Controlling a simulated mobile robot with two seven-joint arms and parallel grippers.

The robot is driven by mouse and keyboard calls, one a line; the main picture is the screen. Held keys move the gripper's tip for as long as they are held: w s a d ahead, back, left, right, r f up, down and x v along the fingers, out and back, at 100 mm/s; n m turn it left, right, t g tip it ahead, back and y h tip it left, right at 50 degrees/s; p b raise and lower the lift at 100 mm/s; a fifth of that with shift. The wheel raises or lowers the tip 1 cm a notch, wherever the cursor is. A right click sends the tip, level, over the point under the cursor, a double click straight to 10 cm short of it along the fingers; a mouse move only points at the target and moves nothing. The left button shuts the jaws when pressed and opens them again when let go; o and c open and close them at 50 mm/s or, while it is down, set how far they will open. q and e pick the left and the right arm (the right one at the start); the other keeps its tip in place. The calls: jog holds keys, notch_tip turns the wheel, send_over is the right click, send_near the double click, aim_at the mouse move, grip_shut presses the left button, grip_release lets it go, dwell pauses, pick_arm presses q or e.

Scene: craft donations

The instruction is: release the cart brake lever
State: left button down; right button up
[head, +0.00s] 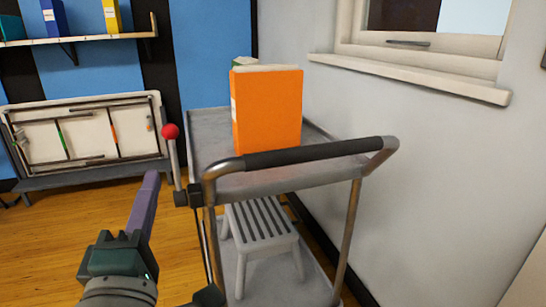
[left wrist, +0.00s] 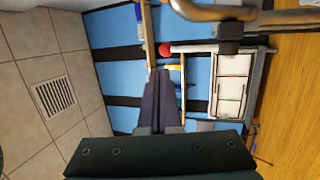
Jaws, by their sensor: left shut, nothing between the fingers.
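The cart (head: 215,128) has a grey top tray and a dark-gripped handle (head: 305,153). Its brake lever (head: 175,165) is a thin rod with a red ball on top, standing nearly upright at the handle's left end. The lever also shows in the left wrist view (left wrist: 195,48), lying sideways there. My left gripper (head: 152,178) is shut and empty, its purple fingers pointing up just left of the lever and below the red ball. In the left wrist view its fingertips (left wrist: 160,72) appear just below the ball; contact cannot be told.
An orange binder (head: 268,110) stands on the cart's top tray. A grey slatted stool (head: 262,235) sits on the lower shelf. A wall with a window sill (head: 410,80) is close on the right. A folded table (head: 85,135) leans at the back left. Wooden floor (head: 60,230) is clear on the left.

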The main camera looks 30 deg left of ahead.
pick_arm(q)
jog(key=shift+v, duration=1.95)
jog(key=shift+r, duration=0.1)
